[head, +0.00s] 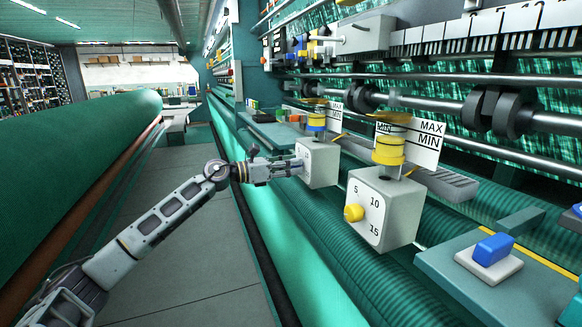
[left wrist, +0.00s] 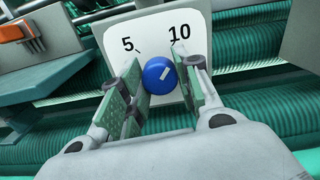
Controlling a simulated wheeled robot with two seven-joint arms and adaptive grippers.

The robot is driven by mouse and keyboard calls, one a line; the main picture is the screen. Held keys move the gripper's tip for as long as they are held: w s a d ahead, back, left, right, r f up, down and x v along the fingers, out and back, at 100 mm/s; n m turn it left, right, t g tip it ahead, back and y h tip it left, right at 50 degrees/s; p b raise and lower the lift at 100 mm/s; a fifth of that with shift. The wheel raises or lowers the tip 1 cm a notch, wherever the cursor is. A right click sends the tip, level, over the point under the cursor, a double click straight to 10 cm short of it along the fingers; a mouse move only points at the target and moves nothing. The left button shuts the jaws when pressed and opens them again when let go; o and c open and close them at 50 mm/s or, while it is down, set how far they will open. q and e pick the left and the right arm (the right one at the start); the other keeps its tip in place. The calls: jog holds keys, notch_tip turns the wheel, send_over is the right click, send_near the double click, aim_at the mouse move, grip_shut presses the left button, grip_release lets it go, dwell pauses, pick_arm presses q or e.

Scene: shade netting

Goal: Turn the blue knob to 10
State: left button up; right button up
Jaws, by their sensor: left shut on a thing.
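The blue knob (left wrist: 158,75) is on a white dial plate (left wrist: 145,40) with the numbers 5 and 10 showing; the dial's lower part is hidden by my gripper. The white mark on the knob slants up and right, roughly toward the 10 side. My left gripper (left wrist: 157,95) is shut on the blue knob, one green-padded finger on each side. In the head view my left gripper (head: 298,167) reaches the face of the farther grey box (head: 322,162) and hides the knob there. My right gripper is not in view.
A nearer grey box (head: 385,205) has a yellow knob (head: 353,212) on a dial marked 5, 10 and 15. A blue switch (head: 494,246) sits at the right. Rollers (head: 435,103) and green netting run behind. The aisle floor (head: 190,240) on the left is clear.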

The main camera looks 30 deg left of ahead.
pick_arm(q)
jog(key=shift+d+f, duration=0.1)
jog(key=shift+f, duration=0.1)
jog(key=o, duration=0.8)
jog(key=shift+c, duration=0.2)
jog(key=shift+o, duration=1.2)
jog(key=shift+r, duration=0.1)
jog(key=shift+a, duration=0.2)
jog(key=v, duration=1.1)
jog(key=shift+s+a, duration=0.2)
jog(key=shift+s, duration=0.15)
